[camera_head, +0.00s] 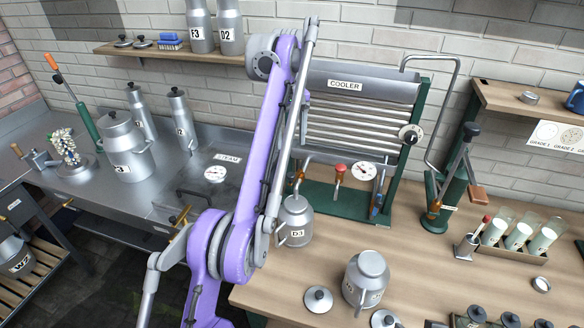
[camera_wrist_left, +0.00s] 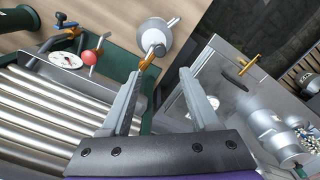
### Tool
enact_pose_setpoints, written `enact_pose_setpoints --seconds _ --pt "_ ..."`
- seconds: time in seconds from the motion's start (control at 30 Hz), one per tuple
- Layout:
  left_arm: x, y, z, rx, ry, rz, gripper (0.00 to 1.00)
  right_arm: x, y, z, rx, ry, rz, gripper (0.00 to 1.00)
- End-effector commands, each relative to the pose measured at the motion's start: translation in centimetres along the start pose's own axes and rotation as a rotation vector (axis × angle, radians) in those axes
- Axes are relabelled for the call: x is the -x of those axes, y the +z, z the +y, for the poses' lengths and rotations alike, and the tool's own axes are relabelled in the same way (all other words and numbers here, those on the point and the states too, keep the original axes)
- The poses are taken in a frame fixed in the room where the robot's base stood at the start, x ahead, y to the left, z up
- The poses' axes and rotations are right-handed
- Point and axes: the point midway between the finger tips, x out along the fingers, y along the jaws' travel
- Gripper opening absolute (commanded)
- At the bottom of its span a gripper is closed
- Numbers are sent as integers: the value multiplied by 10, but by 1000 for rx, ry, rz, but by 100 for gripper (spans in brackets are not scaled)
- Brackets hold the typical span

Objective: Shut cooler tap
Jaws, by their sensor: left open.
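The cooler (camera_head: 362,115) stands at the back of the wooden bench with its bars and a green base. Its brass tap (camera_head: 298,182) is at the front left, above the metal can D3 (camera_head: 294,222). In the left wrist view, the tap (camera_wrist_left: 149,58) shows just beyond and between my fingertips, with the can (camera_wrist_left: 155,33) behind it. My left gripper (camera_wrist_left: 158,74) is open and empty, and I see no contact with the tap. In the head view my purple arm crosses in front of the cooler's left side and hides that gripper. My right gripper is not in view.
A red knob (camera_head: 340,168) and a white dial (camera_head: 363,171) sit right of the tap. The steel counter (camera_head: 165,190) with cans is left. A green lever press (camera_head: 437,205) stands right.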

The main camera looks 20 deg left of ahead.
Motion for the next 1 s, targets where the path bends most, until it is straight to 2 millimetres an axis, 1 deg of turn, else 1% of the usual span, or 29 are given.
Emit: enact_pose_setpoints --seconds 0.17,0.37,0.5,0.6,0.7,0.83,1.0 --pt "-8 -1 1 -1 -1 -1 62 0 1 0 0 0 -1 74" --pt "-26 0 0 -1 0 0 62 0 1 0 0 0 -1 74" --pt "-58 2 -1 -1 -3 -4 62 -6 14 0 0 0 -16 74" --pt "-79 2 -1 -1 -3 -4 62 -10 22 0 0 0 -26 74" --pt "-93 2 -1 -1 -2 -3 62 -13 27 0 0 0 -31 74" --pt "-104 1 -1 -1 -1 -1 62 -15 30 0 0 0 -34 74" --pt "-108 1 -1 -1 0 0 62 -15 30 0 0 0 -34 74"
